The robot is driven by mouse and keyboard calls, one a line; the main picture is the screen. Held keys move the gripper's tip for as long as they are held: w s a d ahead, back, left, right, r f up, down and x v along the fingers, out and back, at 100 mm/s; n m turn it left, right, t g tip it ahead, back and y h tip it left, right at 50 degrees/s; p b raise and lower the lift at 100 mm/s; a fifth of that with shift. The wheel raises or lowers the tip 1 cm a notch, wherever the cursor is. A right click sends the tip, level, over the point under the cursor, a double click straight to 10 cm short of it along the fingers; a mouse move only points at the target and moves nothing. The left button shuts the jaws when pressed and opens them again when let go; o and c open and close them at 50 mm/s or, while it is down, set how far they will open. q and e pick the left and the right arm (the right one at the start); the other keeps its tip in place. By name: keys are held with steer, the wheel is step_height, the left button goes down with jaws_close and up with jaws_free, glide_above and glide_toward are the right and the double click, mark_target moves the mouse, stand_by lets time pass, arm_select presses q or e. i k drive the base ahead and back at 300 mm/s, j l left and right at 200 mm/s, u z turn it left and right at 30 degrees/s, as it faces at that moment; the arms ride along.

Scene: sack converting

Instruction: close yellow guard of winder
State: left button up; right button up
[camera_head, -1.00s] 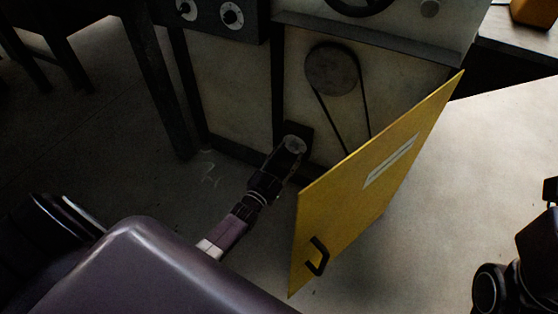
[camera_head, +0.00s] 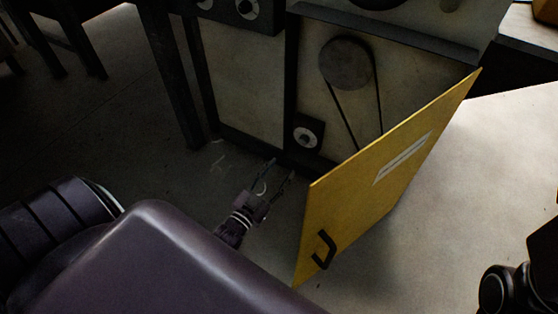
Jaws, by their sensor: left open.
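The yellow guard (camera_head: 365,190) of the winder stands swung open, hinged at its right edge, with its free edge toward me. It has a black handle (camera_head: 324,250) near its lower free corner and a pale label strip. Behind it, the winder (camera_head: 240,100) shows a grey pulley (camera_head: 346,63) with a belt running down behind the guard. My left gripper (camera_head: 278,174) is open and empty, left of the guard's free edge and apart from it, in front of the machine's lower frame. Of my right arm only a dark part shows at the lower right; its gripper is out of view.
A small dark block with a round pale face (camera_head: 306,137) sits low on the machine. Dials (camera_head: 247,8) are on the panel above. Dark legs stand at the left. Pale floor (camera_head: 480,180) right of the guard is clear.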

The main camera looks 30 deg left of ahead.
mark_target(342, 205)
steer(key=k, duration=1)
